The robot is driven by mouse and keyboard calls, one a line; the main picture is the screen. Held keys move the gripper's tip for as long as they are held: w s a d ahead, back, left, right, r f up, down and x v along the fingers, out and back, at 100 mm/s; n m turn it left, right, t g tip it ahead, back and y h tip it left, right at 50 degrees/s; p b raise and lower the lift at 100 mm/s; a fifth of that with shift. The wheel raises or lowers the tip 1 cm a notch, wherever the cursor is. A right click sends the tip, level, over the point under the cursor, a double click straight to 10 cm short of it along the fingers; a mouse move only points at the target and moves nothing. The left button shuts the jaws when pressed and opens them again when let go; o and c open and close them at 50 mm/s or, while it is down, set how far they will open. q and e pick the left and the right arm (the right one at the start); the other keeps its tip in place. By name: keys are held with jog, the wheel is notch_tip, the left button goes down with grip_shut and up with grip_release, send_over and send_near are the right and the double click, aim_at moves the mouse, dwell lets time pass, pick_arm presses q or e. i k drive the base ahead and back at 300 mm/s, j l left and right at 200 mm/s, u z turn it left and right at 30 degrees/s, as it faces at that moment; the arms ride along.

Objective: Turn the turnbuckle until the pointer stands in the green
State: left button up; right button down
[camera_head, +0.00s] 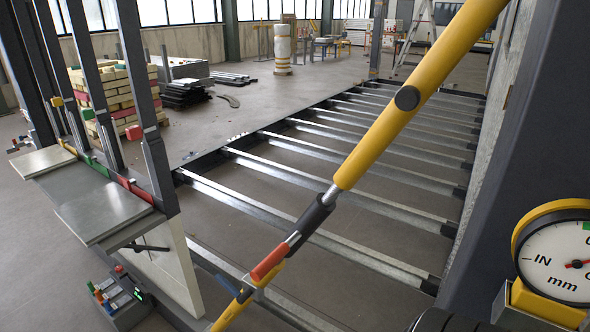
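A dial gauge (557,262) in a yellow housing stands at the lower right, cut off by the right edge. Its white face reads "IN" and "mm". A green mark (586,226) shows at its upper right. The red pointer (575,265) shows only near its hub; where its tip stands is outside the picture. A thick yellow tube (400,105) slants from top right to lower left. Below it come bare metal, a dark sleeve (315,215), which seems to be the turnbuckle, and a red-ended yellow lower part (265,268). Neither gripper is in view.
Steel cross-beams (300,220) span the floor frame behind the tube. A dark upright post (520,150) stands at right.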

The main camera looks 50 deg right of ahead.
aim_at(316, 213)
jog(key=z, duration=1.55)
